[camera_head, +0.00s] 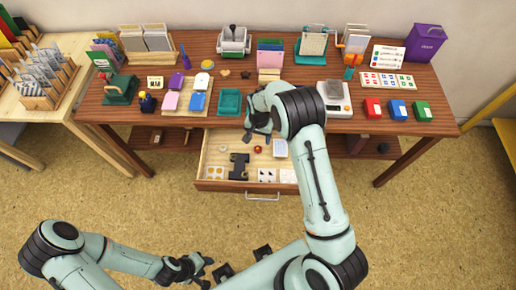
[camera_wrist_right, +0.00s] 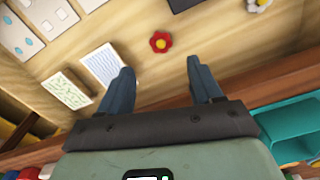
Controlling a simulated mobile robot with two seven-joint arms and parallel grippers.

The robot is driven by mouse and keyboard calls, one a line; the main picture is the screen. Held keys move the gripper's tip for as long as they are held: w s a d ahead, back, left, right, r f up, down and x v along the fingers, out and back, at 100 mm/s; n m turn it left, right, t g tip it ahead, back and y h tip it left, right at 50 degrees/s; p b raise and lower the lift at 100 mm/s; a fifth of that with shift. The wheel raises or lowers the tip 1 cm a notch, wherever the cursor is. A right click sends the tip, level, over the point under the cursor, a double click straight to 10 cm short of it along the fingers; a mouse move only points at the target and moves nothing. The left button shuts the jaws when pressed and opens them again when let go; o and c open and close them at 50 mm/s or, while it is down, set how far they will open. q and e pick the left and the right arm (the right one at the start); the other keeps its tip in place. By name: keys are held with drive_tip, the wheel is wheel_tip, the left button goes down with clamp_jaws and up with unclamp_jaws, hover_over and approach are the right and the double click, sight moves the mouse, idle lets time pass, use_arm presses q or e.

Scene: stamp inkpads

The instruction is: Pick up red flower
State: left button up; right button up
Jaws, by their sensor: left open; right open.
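The red flower (camera_wrist_right: 161,42) has a yellow centre and lies on the wooden floor of the open drawer (camera_head: 212,160). In the head view the flower (camera_head: 257,149) shows as a small red spot. My right gripper (camera_wrist_right: 160,78) is open and empty, its two fingers pointing into the drawer. In the right wrist view the flower shows between and just beyond the fingertips, not touched. In the head view my right gripper (camera_head: 257,134) is at the drawer's back edge, partly hidden by its own wrist. My left gripper (camera_head: 202,270) is open and empty, low and away from the table.
The drawer also holds a white flower (camera_wrist_right: 258,4), a dark bracket-like piece (camera_head: 239,166) and pale cards (camera_wrist_right: 102,64). The tabletop edge runs close behind my right gripper. A teal tray (camera_head: 229,102) and several stamp items stand on the table above.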

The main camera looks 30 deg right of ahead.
sight(258, 147)
drive_tip(key=shift+w+f, duration=0.1)
drive_tip(key=shift+f, duration=0.7)
drive_tip(key=shift+a+f, duration=0.2)
drive_tip(key=shift+f, duration=2.4)
drive_tip(key=c, duration=1.1)
